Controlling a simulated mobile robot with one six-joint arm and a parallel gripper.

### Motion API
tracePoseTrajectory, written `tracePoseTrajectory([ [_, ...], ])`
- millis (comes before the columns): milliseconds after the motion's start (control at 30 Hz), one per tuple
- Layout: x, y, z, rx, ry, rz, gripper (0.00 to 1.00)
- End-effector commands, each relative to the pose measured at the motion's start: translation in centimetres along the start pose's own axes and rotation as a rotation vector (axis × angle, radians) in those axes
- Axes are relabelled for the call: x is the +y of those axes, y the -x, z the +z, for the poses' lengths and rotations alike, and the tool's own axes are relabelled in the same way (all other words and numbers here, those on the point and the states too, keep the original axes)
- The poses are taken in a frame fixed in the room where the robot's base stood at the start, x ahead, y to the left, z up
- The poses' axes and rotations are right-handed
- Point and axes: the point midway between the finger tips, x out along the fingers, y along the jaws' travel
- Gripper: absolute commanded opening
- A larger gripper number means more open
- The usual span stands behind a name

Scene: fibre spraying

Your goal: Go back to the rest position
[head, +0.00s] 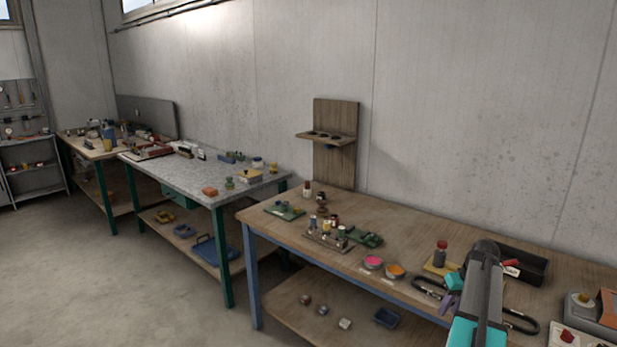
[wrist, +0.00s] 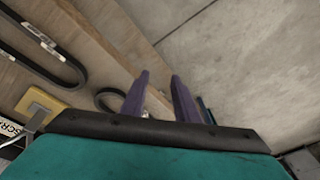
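My gripper shows in the wrist view (wrist: 160,75) as two purple fingers with a clear gap between their tips. It is open, with nothing held between the fingers. In the head view, part of my gripper (head: 449,303) shows purple and teal at the lower right, partly hidden behind my grey and teal arm. It is over or beside the front part of the near wooden workbench (head: 400,227); its height above the bench is hard to tell.
Close to my arm are a dark bottle with a red cap (head: 440,254), a black tray (head: 524,264) and dark looped parts (head: 428,287). Pink (head: 373,262) and orange (head: 396,271) tubs stand left. A wooden shelf stand (head: 335,165) rises at the back. Open floor (head: 120,290) lies left.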

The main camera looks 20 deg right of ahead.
Motion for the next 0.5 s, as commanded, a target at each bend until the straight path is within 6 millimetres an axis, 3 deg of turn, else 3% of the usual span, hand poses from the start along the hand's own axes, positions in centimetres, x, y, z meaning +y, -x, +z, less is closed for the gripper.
tracePoseTrajectory([
  [33,-2.2,-1.1,-0.3,-0.009,0.012,-0.004,0.28],
  [500,-18.1,-9.4,-0.7,-0.084,0.083,-0.009,0.28],
])
